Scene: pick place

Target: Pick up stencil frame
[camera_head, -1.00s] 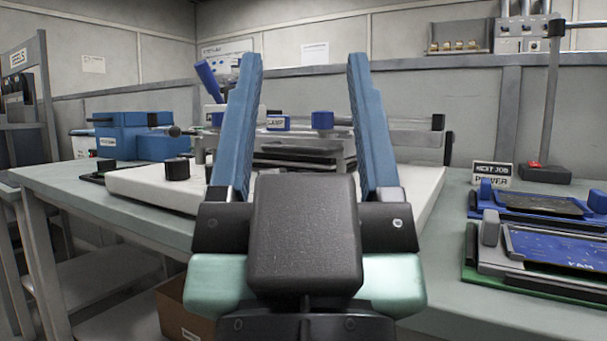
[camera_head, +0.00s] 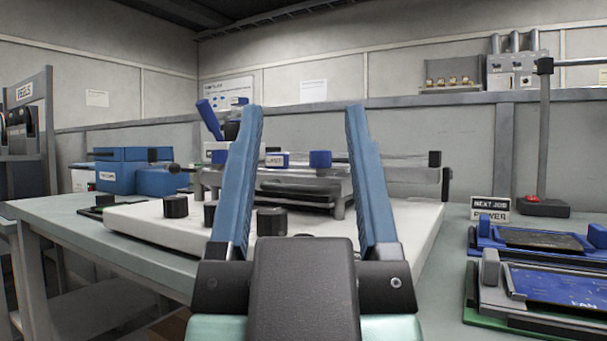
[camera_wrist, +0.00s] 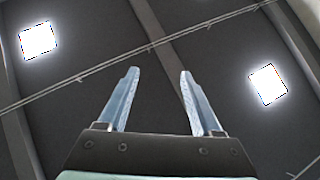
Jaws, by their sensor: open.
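My gripper (camera_head: 305,115) is open and empty, its two blue fingers pointing up in front of the bench in the head view. In the wrist view its fingers (camera_wrist: 158,72) stand apart against the ceiling, with nothing between them. No part is plainly marked as the stencil frame. A flat dark framed piece (camera_head: 300,187) sits in the bench machine behind the fingers, partly hidden by them. At the right lie a blue frame with a dark panel (camera_head: 540,240) and a grey frame with a blue panel (camera_head: 560,284). My gripper is left of both, touching neither.
A white base plate (camera_head: 135,222) with black knobs (camera_head: 176,206) lies on the grey-green bench (camera_head: 60,212). Blue boxes (camera_head: 125,172) stand at the back left.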

